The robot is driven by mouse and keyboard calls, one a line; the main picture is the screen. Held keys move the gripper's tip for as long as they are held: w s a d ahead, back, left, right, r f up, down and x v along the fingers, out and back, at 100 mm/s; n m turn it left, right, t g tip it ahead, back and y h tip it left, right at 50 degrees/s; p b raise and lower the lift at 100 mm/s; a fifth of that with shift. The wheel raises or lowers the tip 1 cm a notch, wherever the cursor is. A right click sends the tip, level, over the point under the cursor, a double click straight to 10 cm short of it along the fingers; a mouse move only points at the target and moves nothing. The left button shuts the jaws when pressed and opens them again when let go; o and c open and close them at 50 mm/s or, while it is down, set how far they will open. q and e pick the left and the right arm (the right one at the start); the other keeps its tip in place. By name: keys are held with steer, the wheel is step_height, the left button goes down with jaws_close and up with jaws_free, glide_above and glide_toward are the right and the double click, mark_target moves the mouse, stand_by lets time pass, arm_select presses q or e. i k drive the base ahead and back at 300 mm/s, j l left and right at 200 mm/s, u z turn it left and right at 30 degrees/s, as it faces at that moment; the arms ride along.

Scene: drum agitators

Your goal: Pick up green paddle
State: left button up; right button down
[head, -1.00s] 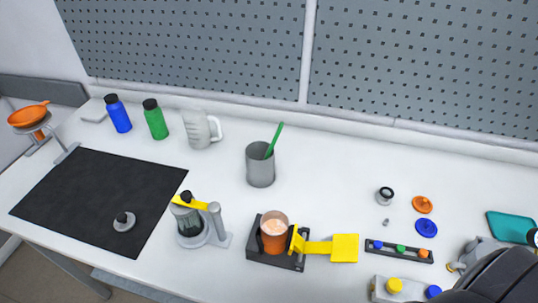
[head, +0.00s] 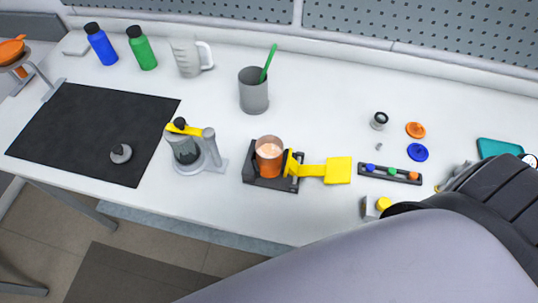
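A green stick (head: 269,62), likely the green paddle's handle, leans up and to the right out of a grey cup (head: 253,92) at the back middle of the table. Its lower end is hidden inside the cup. My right arm covers the lower right of the head view. Only a grey part of my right gripper (head: 456,177) shows past the black wrist, far to the right of the cup, and its fingers cannot be made out. My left gripper is not in view.
A grey device with a yellow lever (head: 184,128) stands in front left of the cup. A white jug (head: 187,57) stands left. Clear table lies right of the cup.

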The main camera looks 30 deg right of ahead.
mark_target(273, 49)
steer(key=j+z, duration=0.15)
steer(key=z, duration=0.7)
